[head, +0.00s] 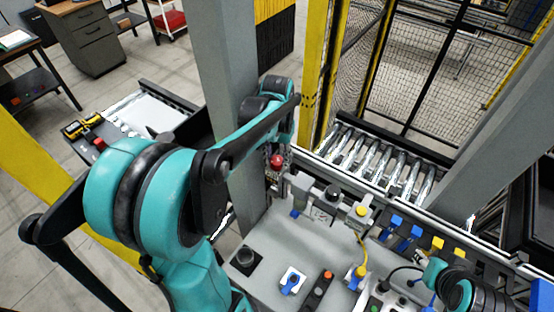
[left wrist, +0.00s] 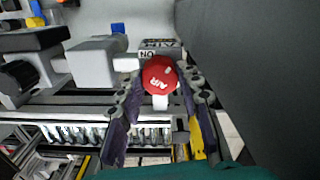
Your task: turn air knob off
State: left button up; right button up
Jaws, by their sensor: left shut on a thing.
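The air knob is a round red knob (left wrist: 160,75) with the white letters AIR, in the middle of the left wrist view. It also shows small in the head view (head: 277,161), beside the grey post. My left gripper (left wrist: 161,103) has a dark finger on each side of the knob and is shut on it. In the head view the left gripper (head: 280,158) is partly hidden by my own arm. A label lies just behind the knob, partly covered. A teal and black part of my right arm shows at the lower right of the head view; I make out no right fingers.
A thick grey post (head: 225,60) stands close to the left gripper. The grey panel (head: 250,290) carries several buttons, valves and a yellow cable. A roller conveyor (head: 385,165) runs behind it, with a mesh fence (head: 425,70) beyond.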

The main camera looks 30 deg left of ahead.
aim_at(277, 160)
pick_arm(q)
jog(key=shift+m, duration=1.1)
jog(key=o, duration=1.2)
jog(key=shift+c, duration=0.2)
jog(key=shift+r, duration=0.15)
notch_tip(277, 160, up, 12)
